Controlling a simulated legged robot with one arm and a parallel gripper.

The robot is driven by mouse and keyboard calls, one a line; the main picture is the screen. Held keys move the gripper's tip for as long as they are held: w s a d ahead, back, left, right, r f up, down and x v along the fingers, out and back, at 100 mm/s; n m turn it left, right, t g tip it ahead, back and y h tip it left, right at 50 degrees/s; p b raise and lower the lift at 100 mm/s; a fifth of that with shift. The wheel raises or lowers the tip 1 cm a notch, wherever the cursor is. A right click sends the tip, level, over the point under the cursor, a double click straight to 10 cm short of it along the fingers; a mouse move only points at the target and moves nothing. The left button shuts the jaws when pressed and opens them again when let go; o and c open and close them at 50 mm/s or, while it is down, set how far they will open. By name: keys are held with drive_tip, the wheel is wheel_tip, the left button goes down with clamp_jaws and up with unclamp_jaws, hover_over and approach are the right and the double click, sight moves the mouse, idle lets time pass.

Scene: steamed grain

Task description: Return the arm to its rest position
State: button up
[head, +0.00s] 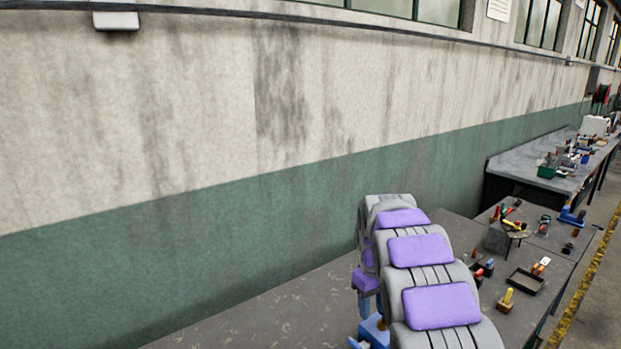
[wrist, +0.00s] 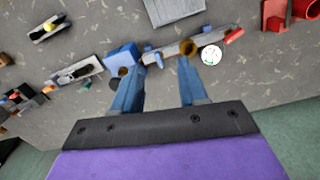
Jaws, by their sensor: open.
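My arm (head: 420,250), grey with purple pads, reaches out over the workbench (head: 290,295) in the head view. The arm hides most of its own end there. In the wrist view my gripper (wrist: 157,75) shows two blue fingers spread apart, with nothing held between them. It is above the bench top, with several tools and parts beyond the fingertips. How high it is above the bench I cannot tell.
A blue block (wrist: 122,55), a white round dial (wrist: 211,55) and a red part (wrist: 276,14) lie near the fingers in the wrist view. A dark tray (head: 525,282) sits right of the arm. The green and white wall (head: 200,240) runs behind the bench.

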drive_tip(key=s+f+m+b, duration=0.1)
drive_tip(key=s+m+b, duration=0.1)
drive_tip(key=s, duration=2)
drive_tip(key=s+a+f+m+g+b, duration=0.1)
drive_tip(key=s+m+b, duration=0.1)
drive_tip(key=s, duration=2)
drive_tip(key=shift+a+f+m, duration=0.2)
drive_tip(key=shift+f+m, duration=0.05)
drive_tip(key=shift+m, duration=0.35)
